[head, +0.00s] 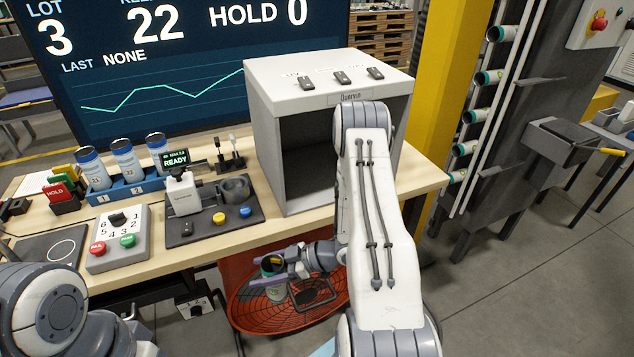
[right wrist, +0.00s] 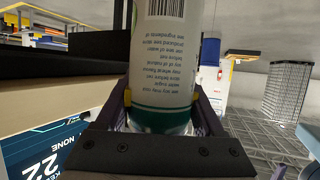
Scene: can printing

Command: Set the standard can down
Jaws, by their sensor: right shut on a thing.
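The held can (right wrist: 165,60) is white with printed text, a barcode and a green band. It stands between the fingers in the right wrist view, and its far end is cut off by the frame. In the head view the can (head: 272,266) shows small, in front of the table's front edge and over a red mesh bin. My right gripper (head: 270,270) is shut on it, low and partly hidden by my right forearm. My left arm enters at the lower left; its gripper is out of frame. I cannot tell from the pictures whether this is the standard can.
The table holds a blue rack (head: 119,192) with blue-and-white cans, a dial panel (head: 118,238), a READY instrument (head: 183,193) and an open-fronted grey booth (head: 328,83). A dark mat (head: 50,259) with a white ring lies at left. The red bin (head: 250,318) is below the front edge.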

